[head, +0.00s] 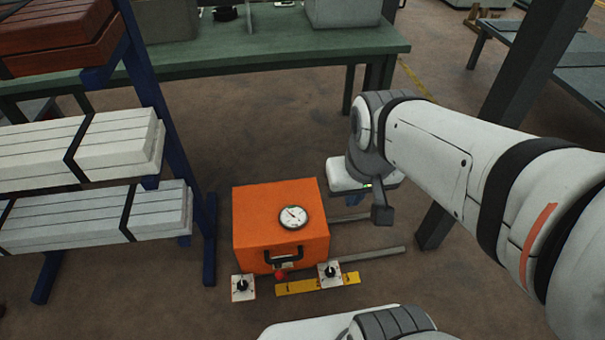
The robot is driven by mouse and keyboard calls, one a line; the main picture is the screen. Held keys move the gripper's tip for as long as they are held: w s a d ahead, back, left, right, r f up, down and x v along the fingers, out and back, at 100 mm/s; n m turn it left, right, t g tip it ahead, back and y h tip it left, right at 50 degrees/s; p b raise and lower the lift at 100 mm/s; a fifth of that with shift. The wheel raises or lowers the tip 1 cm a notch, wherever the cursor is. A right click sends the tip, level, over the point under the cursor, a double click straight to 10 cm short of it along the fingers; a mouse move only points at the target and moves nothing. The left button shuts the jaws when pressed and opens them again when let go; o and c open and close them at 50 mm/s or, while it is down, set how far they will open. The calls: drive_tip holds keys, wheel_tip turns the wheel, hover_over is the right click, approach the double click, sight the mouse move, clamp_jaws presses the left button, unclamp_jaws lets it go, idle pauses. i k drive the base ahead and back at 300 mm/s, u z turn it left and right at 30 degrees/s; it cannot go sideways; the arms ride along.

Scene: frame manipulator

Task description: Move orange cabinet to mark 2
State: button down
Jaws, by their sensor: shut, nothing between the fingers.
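The orange cabinet (265,218) stands on the brown floor in the middle of the head view. It has a round white gauge on top and a black handle on its near side. My gripper (381,213) hangs to the right of the cabinet, apart from it in the picture. It is small and dark; it is shut with nothing in it. I see no readable number 2, so I cannot tell where mark 2 is.
Two white square plates with black knobs (243,287) (330,275) and a yellow bar (310,285) lie before the cabinet. Grey rails (370,255) lie right of it. A blue rack (210,240) stands left, a green table (270,45) behind, a dark post (500,110) right.

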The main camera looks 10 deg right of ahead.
sight(260, 243)
drive_tip(key=z, duration=0.05)
drive_tip(key=k, duration=1)
drive_tip(key=u, duration=0.75)
drive_tip(key=i, duration=0.95)
drive_tip(key=u, duration=0.35)
